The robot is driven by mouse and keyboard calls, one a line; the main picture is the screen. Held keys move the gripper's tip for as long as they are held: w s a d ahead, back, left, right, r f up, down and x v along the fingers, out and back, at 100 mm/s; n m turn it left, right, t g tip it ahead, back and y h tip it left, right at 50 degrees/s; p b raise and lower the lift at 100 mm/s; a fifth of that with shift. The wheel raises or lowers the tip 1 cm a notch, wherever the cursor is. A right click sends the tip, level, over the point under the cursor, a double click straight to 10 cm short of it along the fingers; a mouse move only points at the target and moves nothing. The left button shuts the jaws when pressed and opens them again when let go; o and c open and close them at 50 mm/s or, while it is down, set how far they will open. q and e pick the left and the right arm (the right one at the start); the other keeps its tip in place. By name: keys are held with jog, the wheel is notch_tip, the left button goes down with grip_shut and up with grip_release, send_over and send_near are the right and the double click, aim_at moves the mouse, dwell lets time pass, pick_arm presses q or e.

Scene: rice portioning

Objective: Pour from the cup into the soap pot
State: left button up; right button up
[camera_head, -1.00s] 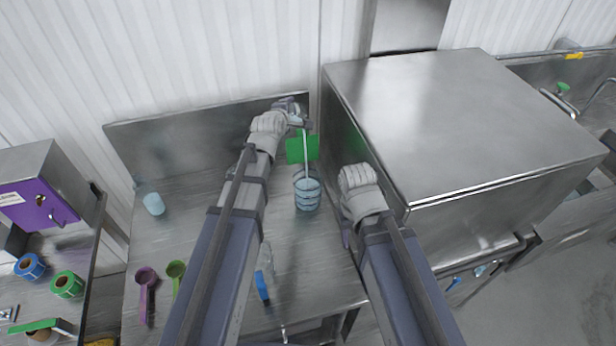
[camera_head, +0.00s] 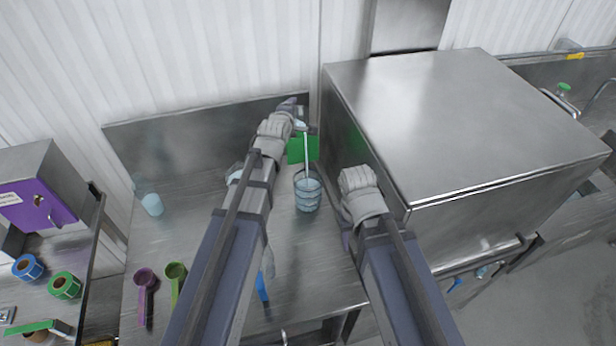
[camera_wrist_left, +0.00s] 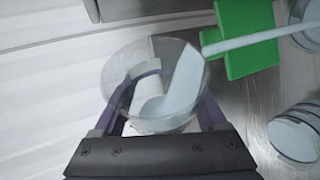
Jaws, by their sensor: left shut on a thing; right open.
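My left gripper (camera_head: 292,108) is shut on a clear cup (camera_wrist_left: 150,85), which is tilted and has pale blue liquid inside. A pale blue stream (camera_wrist_left: 245,41) runs from the cup's lip. In the head view the stream drops into the clear soap pot (camera_head: 308,199), which stands on the steel table below and holds blue liquid. A round clear rim at the top right of the left wrist view (camera_wrist_left: 308,38) meets the stream's end. My right gripper (camera_head: 352,178) is open and empty, right of the pot; its fingers are hard to make out.
A green board (camera_head: 297,152) stands behind the pot. A steel box (camera_head: 450,120) bounds the right side. A blue cup (camera_head: 152,204), a purple scoop (camera_head: 146,282) and a green scoop (camera_head: 176,272) are at left. Another clear vessel (camera_head: 234,174) is partly behind my left arm.

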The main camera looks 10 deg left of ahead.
pick_arm(q)
jog(key=shift+s+d+r, duration=0.1)
jog(key=shift+r, duration=0.05)
jog(key=shift+r+m, duration=0.15)
jog(key=shift+m, duration=0.15)
jog(key=shift+w+a+f, duration=0.2)
jog(key=shift+w, duration=0.15)
jog(key=shift+w+a+r+n+h+p, duration=0.2)
jog(key=shift+a+n+h+p, duration=0.15)
jog(key=shift+n+p, duration=0.35)
jog(key=shift+s+a+f, duration=0.1)
jog(key=shift+f+g, duration=0.15)
jog(key=shift+g, duration=0.15)
jog(key=shift+w+a+h, duration=0.1)
jog(key=shift+w+h, duration=0.1)
jog(key=shift+h, duration=0.05)
pick_arm(e)
jog(key=shift+w+a+r, duration=0.1)
jog(key=shift+w+r, duration=0.15)
jog(key=shift+r, duration=0.4)
jog(key=shift+r, duration=0.1)
